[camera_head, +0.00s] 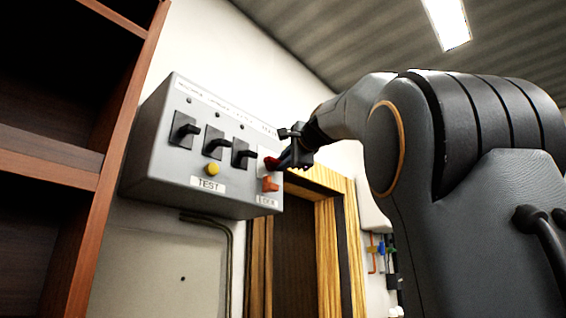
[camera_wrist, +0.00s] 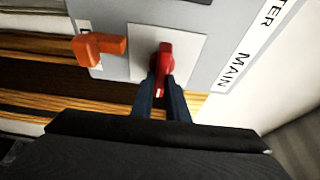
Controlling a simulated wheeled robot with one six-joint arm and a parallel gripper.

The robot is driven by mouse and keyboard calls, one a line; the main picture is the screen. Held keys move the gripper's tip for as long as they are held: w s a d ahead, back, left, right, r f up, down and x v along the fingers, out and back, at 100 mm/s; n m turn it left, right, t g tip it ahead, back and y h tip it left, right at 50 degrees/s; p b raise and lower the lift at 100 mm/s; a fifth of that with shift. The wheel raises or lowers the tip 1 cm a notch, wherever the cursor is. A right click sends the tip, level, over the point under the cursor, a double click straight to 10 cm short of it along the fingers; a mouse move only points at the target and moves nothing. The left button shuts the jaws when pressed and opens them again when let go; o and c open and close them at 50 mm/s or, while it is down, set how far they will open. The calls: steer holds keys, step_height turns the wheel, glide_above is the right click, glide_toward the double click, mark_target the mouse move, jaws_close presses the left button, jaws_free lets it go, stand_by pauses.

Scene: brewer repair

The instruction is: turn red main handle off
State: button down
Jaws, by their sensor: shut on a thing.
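The red main handle (camera_wrist: 165,62) sits on a pale square plate at the end of the grey control box, beside the printed word MAIN in the wrist view. In the head view the red handle (camera_head: 271,163) is mostly hidden by my gripper. My gripper (camera_wrist: 161,88) is shut on the red handle, with one dark finger on each side of its lower end. In the head view my gripper (camera_head: 287,160) reaches the box from the right. The handle's exact angle is hard to tell from the head view.
The grey box (camera_head: 150,165) on the wall carries several black switches (camera_head: 184,130), a yellow button (camera_head: 212,169) labelled TEST and an orange lock piece (camera_head: 270,184), close beside the red handle. A brown shelf (camera_head: 62,160) stands at left. A wooden door frame (camera_head: 328,240) is below.

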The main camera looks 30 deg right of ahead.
stand_by(0.4)
steer(key=c, duration=1.7)
jaws_free()
steer(key=shift+s+a+b, duration=0.15)
steer(key=shift+s+b, duration=1.75)
steer(key=shift+s, duration=2)
